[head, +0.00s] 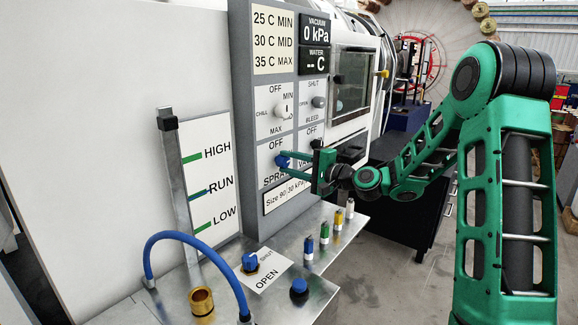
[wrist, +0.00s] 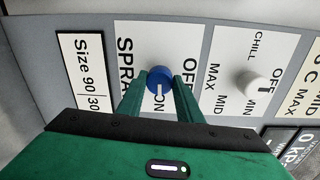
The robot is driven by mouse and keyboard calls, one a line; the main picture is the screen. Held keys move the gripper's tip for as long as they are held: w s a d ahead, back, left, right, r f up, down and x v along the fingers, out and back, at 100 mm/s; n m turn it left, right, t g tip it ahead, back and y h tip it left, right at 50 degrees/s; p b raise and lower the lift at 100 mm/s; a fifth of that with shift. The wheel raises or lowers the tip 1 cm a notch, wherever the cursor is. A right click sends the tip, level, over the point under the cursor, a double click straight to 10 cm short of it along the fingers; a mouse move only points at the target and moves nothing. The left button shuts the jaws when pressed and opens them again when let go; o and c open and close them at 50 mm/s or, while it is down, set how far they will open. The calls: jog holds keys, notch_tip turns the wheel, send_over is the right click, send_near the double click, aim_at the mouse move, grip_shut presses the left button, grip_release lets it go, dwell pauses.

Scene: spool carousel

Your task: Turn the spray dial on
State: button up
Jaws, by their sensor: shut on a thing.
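The blue spray dial (wrist: 158,76) sits on the grey and white panel beside the word SPRAY. In the wrist view, a pale line on its face points down toward the word ON, and the word OFF is to its right. My gripper (wrist: 162,82) is shut on the dial, one green finger on each side. In the head view, the dial (head: 281,161) is partly hidden by my gripper (head: 284,162), which reaches it from the right.
A white chill dial (wrist: 252,84) and a grey bleed dial (head: 319,102) sit higher on the panel. Below, a steel bench holds a blue shut/open knob (head: 250,261), a blue hose (head: 190,237), a brass cup (head: 201,301) and several small coloured valves.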

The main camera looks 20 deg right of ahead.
jog(key=shift+w+d+f+m, duration=0.1)
jog(key=shift+d+f+m, duration=0.05)
jog(key=shift+d+m, duration=0.3)
jog(key=o, duration=1)
jog(key=shift+a, duration=0.1)
jog(key=shift+o, duration=0.2)
jog(key=shift+a, duration=0.15)
jog(key=v, duration=1)
jog(key=shift+s+d, duration=0.25)
jog(key=shift+s, duration=0.05)
